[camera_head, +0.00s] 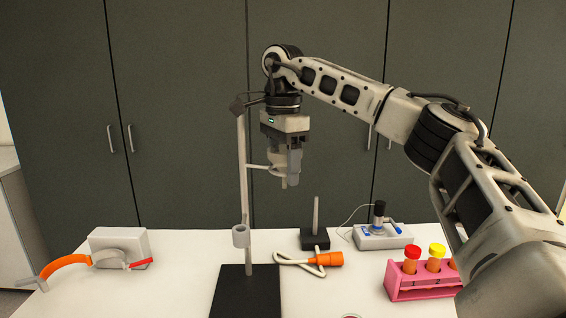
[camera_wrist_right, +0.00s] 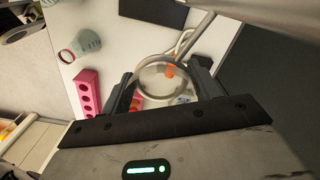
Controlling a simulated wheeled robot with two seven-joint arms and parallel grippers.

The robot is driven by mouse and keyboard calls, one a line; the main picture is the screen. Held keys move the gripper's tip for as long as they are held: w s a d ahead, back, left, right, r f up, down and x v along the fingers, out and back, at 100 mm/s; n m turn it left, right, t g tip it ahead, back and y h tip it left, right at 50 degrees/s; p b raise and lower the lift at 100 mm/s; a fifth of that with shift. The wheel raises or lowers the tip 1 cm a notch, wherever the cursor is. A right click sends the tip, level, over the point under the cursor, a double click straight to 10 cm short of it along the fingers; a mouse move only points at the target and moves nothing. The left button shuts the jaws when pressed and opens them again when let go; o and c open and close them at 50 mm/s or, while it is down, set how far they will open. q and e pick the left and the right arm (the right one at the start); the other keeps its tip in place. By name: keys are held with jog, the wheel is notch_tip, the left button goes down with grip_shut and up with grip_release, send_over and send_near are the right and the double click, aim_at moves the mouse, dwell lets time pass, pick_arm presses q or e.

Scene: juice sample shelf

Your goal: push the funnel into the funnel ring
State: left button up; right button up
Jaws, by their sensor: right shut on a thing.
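My right gripper (camera_head: 285,166) points down beside the upper part of the stand and is shut on the pale funnel (camera_head: 277,161). In the right wrist view, the round, see-through funnel rim (camera_wrist_right: 140,73) lies between the two fingers of my right gripper (camera_wrist_right: 163,86). The funnel ring's arm (camera_head: 257,166) runs from the stand's rod (camera_head: 243,195) to the funnel. The ring itself is mostly hidden by the funnel and fingers, so I cannot tell how deep the funnel sits in it. My left gripper is not in view.
The stand has a black base (camera_head: 246,293) and a lower clamp (camera_head: 241,236). An orange-ended hose (camera_head: 328,259), a small black post stand (camera_head: 315,238), a grey device (camera_head: 382,236) and a pink tube rack (camera_head: 420,284) stand rightward. A flask (camera_wrist_right: 84,46) shows in the wrist view.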

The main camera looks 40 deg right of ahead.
jog(key=shift+f, duration=0.35)
jog(key=o, duration=1)
jog(key=shift+o, duration=0.2)
notch_tip(320, 180, up, 8)
jog(key=shift+r+p, duration=0.25)
jog(key=shift+p, duration=0.6)
notch_tip(320, 180, up, 5)
jog(key=shift+r, duration=0.1)
notch_tip(320, 180, up, 2)
jog(key=shift+r, duration=0.2)
